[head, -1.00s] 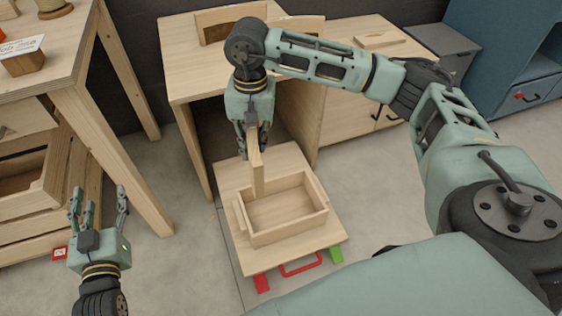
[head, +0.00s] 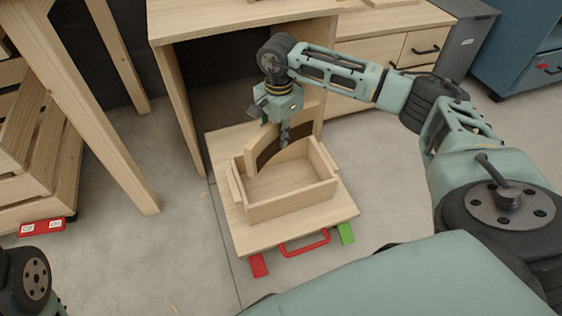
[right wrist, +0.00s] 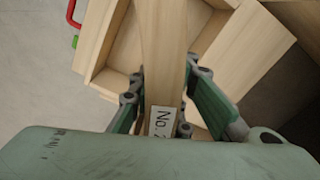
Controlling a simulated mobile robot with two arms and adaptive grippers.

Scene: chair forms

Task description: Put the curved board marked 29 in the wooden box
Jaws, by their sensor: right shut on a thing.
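The curved board (head: 257,150) is pale wood with a dark inner curve in the head view. My right gripper (head: 277,128) is shut on it, over the back part of the wooden box (head: 292,208). The board's lower left end is near the box's back left corner; I cannot tell whether it touches. In the right wrist view the board (right wrist: 164,50) runs between the fingers of the gripper (right wrist: 165,100), above the open box (right wrist: 101,45). Its white label reads "No. 2"; the rest is hidden. My left gripper is out of view.
The box stands on a low wooden platform (head: 240,232) with a red handle (head: 304,243) and red and green feet. A wooden desk (head: 235,22) stands behind it. A slatted crate (head: 40,150) and a table leg are at the left.

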